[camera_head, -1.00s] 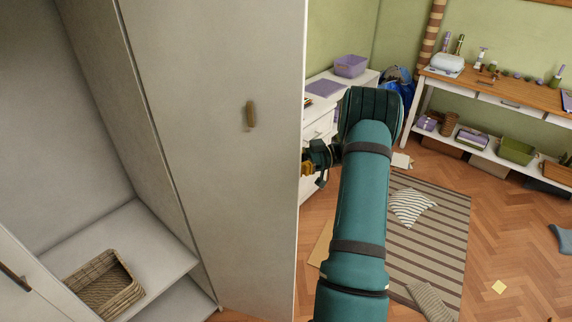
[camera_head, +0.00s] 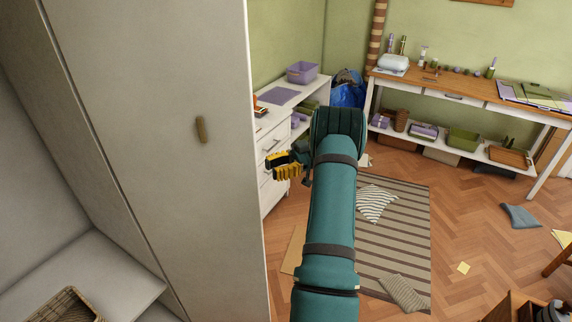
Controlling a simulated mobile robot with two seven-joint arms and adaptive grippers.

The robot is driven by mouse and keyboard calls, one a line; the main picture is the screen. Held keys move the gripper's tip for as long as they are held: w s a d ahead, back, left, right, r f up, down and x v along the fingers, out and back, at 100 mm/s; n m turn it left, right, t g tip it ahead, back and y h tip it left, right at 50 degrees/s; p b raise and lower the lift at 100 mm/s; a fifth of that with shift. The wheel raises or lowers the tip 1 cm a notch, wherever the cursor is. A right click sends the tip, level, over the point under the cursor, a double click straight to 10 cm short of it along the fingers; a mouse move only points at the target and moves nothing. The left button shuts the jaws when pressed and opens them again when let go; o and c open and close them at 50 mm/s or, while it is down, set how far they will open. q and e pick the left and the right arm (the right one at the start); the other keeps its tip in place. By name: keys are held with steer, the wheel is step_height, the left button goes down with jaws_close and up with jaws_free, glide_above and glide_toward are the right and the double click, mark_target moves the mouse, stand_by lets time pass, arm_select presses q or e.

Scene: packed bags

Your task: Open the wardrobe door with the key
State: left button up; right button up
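The wardrobe (camera_head: 100,267) fills the left of the view, with an open compartment showing at the lower left. Its tall pale door panel (camera_head: 170,200) carries a small brown handle (camera_head: 201,130). No key can be made out. My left gripper is out of view.
A wicker basket (camera_head: 65,306) sits in the wardrobe compartment. A white drawer unit (camera_head: 272,190) stands behind my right gripper, with a purple bin (camera_head: 302,72) on top. A wooden desk (camera_head: 440,84) is at the back. A striped rug (camera_head: 400,230) and pillows lie on the floor.

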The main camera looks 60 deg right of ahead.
steer(key=shift+v, duration=2.05)
steer(key=shift+w, duration=0.1)
